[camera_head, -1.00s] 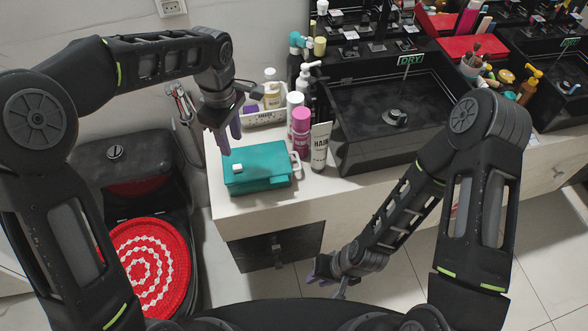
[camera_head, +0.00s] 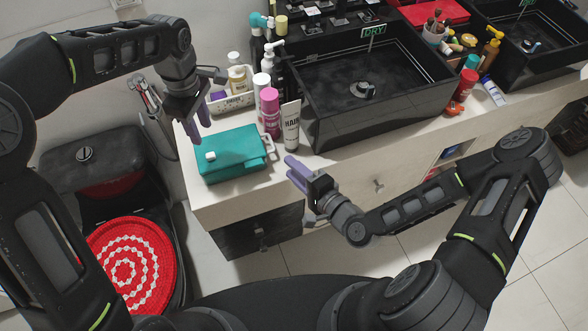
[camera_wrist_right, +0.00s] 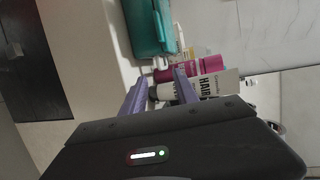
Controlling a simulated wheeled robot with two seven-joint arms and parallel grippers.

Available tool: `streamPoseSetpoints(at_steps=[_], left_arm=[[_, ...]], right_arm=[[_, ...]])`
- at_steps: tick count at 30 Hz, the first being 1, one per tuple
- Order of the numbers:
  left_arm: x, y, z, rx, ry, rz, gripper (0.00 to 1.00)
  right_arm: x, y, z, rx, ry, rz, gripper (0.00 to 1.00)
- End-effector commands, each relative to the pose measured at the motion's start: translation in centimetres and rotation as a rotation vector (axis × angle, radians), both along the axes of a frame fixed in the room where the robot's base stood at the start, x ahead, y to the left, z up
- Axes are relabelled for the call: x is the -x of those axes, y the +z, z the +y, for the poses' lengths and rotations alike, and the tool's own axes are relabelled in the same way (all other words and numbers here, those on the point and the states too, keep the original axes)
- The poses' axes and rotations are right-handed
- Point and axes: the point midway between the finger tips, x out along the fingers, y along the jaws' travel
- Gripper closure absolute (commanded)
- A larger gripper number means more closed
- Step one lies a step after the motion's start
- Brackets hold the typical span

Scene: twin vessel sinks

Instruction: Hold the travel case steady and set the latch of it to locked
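The teal travel case (camera_head: 232,158) lies shut on the left end of the counter. A small white latch piece (camera_head: 210,156) shows on its left part, and a pale handle shows at its right side. My left gripper (camera_head: 202,128) hangs just above the case's back left part, its purple fingers pointing down; the gap between them is hard to judge.
A pink bottle (camera_head: 270,112) and a white HAIR tube (camera_head: 290,126) stand close to the case's right side. A black vessel sink (camera_head: 360,85) is further right.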

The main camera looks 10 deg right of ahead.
Motion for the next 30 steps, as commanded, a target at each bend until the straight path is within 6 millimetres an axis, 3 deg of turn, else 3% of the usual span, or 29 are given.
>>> streamPoseSetpoints(at_steps=[11, 24, 30], left_arm=[[0.0, 0.0, 0.0, 0.0, 0.0, 0.0, 0.64], [0.0, 0.0, 0.0, 0.0, 0.0, 0.0, 0.64], [0.0, 0.0, 0.0, 0.0, 0.0, 0.0, 0.64]], right_arm=[[-0.8, -0.3, 0.6, 0.004, 0.005, 0.001, 0.64], [-5.8, -1.7, 3.5, 0.004, 0.005, 0.002, 0.64], [-6.6, -1.9, 3.9, 0.004, 0.004, 0.003, 0.64]])
